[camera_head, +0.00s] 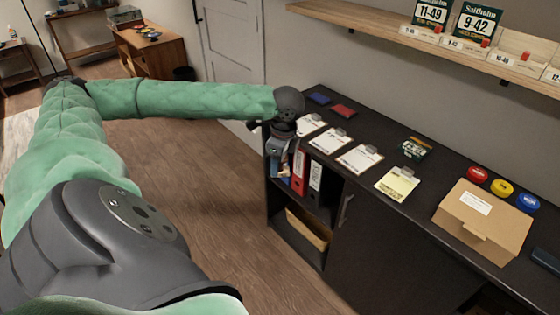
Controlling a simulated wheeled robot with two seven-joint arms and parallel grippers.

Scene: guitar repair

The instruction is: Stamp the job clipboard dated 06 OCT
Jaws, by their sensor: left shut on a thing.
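Several clipboards lie in a row on the dark bench top: one at the far left (310,124), a white one (325,141), another white one (360,158) and one with a yellow sheet (397,184). Their dates are too small to read. A blue pad (319,98) and a red pad (343,110) lie flat at the back left. My left gripper (276,164) points down at the bench's left front edge, beside the far-left clipboard. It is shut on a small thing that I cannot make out. My right gripper is out of view.
A small green box (415,149) stands behind the clipboards. A cardboard box (482,222) and red (478,174), yellow (501,188) and blue (528,202) round tins are at the right. Binders (299,170) stand in the open shelf under my gripper. A wall shelf (400,35) hangs above.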

